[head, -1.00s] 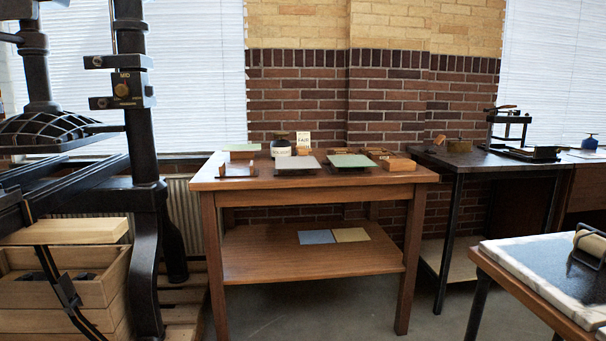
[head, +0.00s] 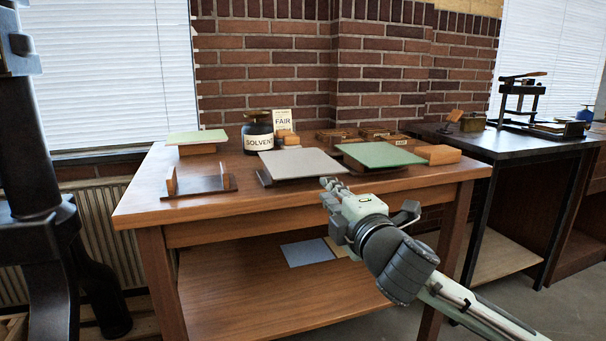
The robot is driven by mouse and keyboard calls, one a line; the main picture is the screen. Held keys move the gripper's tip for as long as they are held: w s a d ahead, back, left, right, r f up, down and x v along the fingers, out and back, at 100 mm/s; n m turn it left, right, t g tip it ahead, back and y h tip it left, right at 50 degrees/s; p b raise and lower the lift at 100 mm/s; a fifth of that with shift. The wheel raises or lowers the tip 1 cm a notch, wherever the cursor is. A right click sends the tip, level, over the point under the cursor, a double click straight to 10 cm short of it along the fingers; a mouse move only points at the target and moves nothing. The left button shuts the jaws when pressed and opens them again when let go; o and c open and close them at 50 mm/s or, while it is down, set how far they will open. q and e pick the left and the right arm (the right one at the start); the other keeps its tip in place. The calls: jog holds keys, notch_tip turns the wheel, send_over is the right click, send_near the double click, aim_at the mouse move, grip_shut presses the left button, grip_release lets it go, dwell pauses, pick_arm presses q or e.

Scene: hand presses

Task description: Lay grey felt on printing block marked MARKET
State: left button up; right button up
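A flat grey sheet (head: 302,163), which looks like the grey felt, lies on a low dark stand in the middle of the wooden table. My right gripper (head: 332,184) comes in from the lower right, its fingertips near the sheet's front right edge. I cannot tell whether they touch it or how far apart they are. No MARKET marking is readable. Small wooden blocks (head: 375,134) sit at the back right of the table, one with a pale label too small to read for certain. My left gripper is not in view.
A green sheet (head: 382,155) lies right of the grey one; a pale green sheet (head: 196,137) is at the back left. A SOLVENT jar (head: 258,139) and FAIR card (head: 282,119) stand behind. A dark rack (head: 208,185) is front left.

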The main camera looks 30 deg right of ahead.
aim_at(314, 175)
jog(key=x, duration=0.6)
jog(key=shift+w+d, duration=0.2)
jog(key=shift+w, duration=0.15)
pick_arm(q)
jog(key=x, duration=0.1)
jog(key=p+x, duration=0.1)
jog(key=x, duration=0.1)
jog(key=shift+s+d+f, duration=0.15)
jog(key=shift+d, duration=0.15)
pick_arm(e)
jog(key=x, duration=0.2)
jog(key=shift+w, duration=0.4)
grip_shut()
pick_arm(q)
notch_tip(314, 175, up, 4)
jog(key=p, duration=0.3)
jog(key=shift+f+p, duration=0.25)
jog(key=shift+p, duration=0.15)
pick_arm(e)
notch_tip(314, 175, up, 3)
jog(key=shift+f, duration=0.1)
